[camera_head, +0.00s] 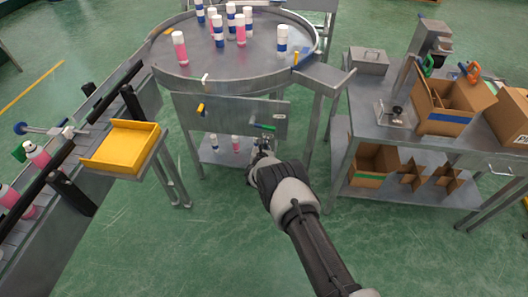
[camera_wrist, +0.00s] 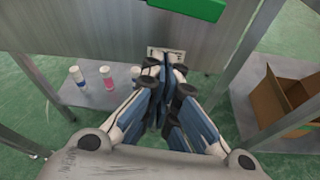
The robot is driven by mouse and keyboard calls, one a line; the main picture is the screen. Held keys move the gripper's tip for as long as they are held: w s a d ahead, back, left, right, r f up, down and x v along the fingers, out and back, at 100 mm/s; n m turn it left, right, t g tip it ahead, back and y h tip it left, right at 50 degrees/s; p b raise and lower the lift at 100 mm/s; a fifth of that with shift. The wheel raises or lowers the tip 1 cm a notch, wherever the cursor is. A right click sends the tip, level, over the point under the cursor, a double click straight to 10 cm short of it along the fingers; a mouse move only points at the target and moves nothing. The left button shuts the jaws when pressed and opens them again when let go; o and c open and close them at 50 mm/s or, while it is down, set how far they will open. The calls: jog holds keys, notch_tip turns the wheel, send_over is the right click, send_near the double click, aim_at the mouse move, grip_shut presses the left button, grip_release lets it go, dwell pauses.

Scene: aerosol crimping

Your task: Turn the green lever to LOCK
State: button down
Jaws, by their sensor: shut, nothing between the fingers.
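The green lever (camera_head: 264,127) is on the grey front panel below the round table, lying roughly level. In the wrist view the green lever (camera_wrist: 190,8) is at the top edge, partly cut off by the frame. My gripper (camera_head: 262,146) is just below the lever in the head view and looks apart from it. In the wrist view my gripper (camera_wrist: 168,70) has its fingers closed together with nothing between them, in front of a small pale label plate (camera_wrist: 166,53) on the panel. The words on the plate cannot be read.
A yellow lever (camera_head: 200,110) is on the same panel to the left. Several pink and blue bottles stand on the round table (camera_head: 190,76). A yellow tray (camera_head: 121,147) is at left. A workbench (camera_head: 372,112) with cardboard boxes stands at right.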

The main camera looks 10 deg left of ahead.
jog(key=shift+s+d+r+p, duration=0.1)
jog(key=shift+d+r+p, duration=0.05)
jog(key=shift+r, duration=0.85)
jog(key=shift+d+r+p, duration=0.15)
jog(key=shift+r, duration=0.85)
